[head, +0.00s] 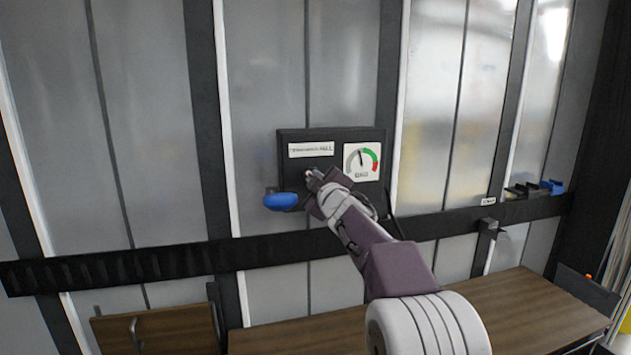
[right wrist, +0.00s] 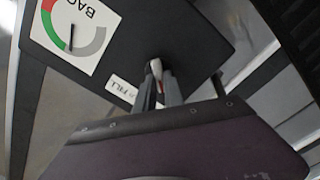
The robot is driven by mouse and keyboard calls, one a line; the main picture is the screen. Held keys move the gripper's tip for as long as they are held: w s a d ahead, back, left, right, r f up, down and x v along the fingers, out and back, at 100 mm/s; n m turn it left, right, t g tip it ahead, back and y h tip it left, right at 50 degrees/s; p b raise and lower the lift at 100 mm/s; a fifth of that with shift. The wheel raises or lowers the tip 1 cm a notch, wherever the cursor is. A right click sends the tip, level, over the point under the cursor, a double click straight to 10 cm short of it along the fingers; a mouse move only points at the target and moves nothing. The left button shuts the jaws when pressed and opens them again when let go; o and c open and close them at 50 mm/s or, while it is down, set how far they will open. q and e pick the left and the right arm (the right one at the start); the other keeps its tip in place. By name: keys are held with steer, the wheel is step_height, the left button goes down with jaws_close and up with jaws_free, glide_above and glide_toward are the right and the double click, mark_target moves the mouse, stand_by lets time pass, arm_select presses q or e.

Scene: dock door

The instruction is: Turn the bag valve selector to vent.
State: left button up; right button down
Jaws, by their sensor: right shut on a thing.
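The valve panel (head: 331,137) is a black plate on the grey wall, with a white label strip (head: 311,150) and a gauge (head: 361,161). My right gripper (head: 313,180) reaches up to the panel's lower middle. In the right wrist view, which is turned over, my right gripper (right wrist: 160,88) is shut on the selector (right wrist: 155,67), a small pale handle with a bit of red. The fingers hide much of it, so its exact setting cannot be told. A label ending in "FILL" (right wrist: 122,88) shows beside it. My left gripper is out of view.
A blue rounded part (head: 281,201) sticks out at the panel's lower left. A dark rail (head: 130,267) runs along the wall below.

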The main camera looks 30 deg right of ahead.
steer(key=shift+f, duration=0.1)
steer(key=c, duration=1.4)
jaws_free()
steer(key=shift+c, duration=0.2)
steer(key=v, duration=0.9)
steer(key=shift+a, duration=0.1)
